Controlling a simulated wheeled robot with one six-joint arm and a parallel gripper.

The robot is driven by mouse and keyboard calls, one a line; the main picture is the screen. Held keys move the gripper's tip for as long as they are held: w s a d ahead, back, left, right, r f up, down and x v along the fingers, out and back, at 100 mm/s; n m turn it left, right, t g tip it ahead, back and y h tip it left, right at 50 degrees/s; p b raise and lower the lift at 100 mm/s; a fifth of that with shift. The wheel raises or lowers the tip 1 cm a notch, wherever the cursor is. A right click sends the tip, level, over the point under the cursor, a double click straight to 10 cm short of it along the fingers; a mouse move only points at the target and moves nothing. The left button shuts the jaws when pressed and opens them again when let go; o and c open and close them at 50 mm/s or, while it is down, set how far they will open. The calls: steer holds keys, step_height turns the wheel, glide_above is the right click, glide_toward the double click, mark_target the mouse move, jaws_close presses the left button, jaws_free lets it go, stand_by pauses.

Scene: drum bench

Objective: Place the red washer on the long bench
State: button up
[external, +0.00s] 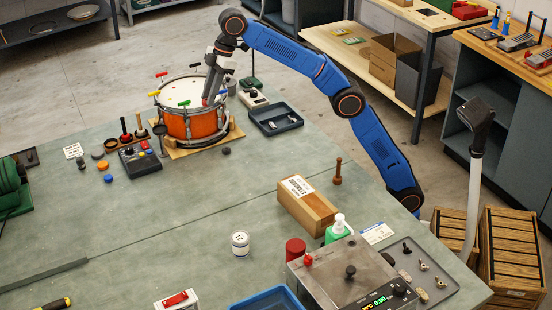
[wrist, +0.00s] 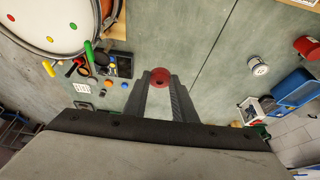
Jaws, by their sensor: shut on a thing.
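The red washer (wrist: 160,77) is a small ring with a dark centre, held between the fingertips of my gripper (wrist: 161,84) in the wrist view. The washer is mostly hidden there. The grey-green bench top (external: 180,215) fills the middle of the external view and also shows below the washer in the wrist view (wrist: 215,85). The washer looks held above it; the height is hard to judge.
The drum, with coloured clips on its rim, stands on a wooden board. A dark tray (external: 276,119), a button box (external: 139,159) and several small discs lie near it. A wooden block (external: 307,205) and a metal machine (external: 350,275) stand nearer. The bench's middle is mostly clear.

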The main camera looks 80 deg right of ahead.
steer(key=s+a+n+g, duration=0.1)
steer(key=s+a+n, duration=0.1)
steer(key=s+a, duration=0.7)
steer(key=s+a+n, duration=0.2)
steer(key=s+a, duration=0.3)
steer(key=a, duration=0.7)
steer(key=n+g+y, duration=0.1)
steer(key=n, duration=0.2)
glide_above(267, 259)
steer(key=d, duration=0.2)
steer(key=f, duration=2.8)
steer(key=shift+s+a, duration=0.1)
steer(key=shift+a, duration=0.15)
steer(key=shift+f, duration=0.2)
steer(key=o, duration=1.1)
steer(key=v, duration=1.1)
steer(key=shift+w+d+r, duration=0.2)
steer(key=shift+d+r, duration=0.05)
steer(key=shift+r, duration=0.1)
steer(key=shift+o, duration=0.7)
steer(key=shift+d+r, duration=0.1)
steer(key=shift+r, duration=0.15)
